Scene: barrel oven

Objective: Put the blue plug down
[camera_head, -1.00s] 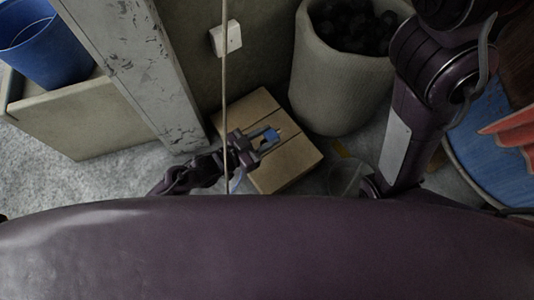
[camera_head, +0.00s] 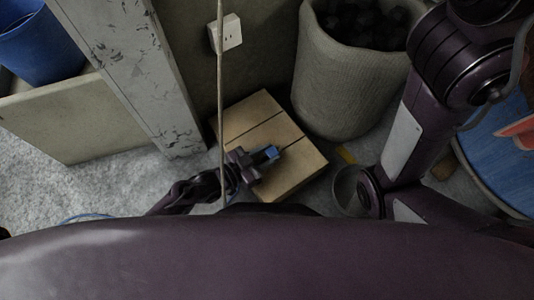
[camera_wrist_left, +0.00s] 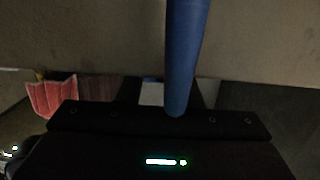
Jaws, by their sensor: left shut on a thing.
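The blue plug (camera_head: 271,153) is at the tip of my left gripper (camera_head: 264,158) in the head view. The gripper is shut on it, over the right part of a cardboard box (camera_head: 250,117). I cannot tell whether the plug touches the box. In the left wrist view the plug shows as a blue cylinder (camera_wrist_left: 187,55) running from the top edge down to the dark gripper body. My right gripper is not in view.
A white wall socket (camera_head: 229,33) is on the wall behind the box. A round grey bin (camera_head: 340,85) with dark lumps stands right of the box. A thin upright cord (camera_head: 221,100) passes in front of the box's left side. A blue bucket (camera_head: 40,45) stands at upper left.

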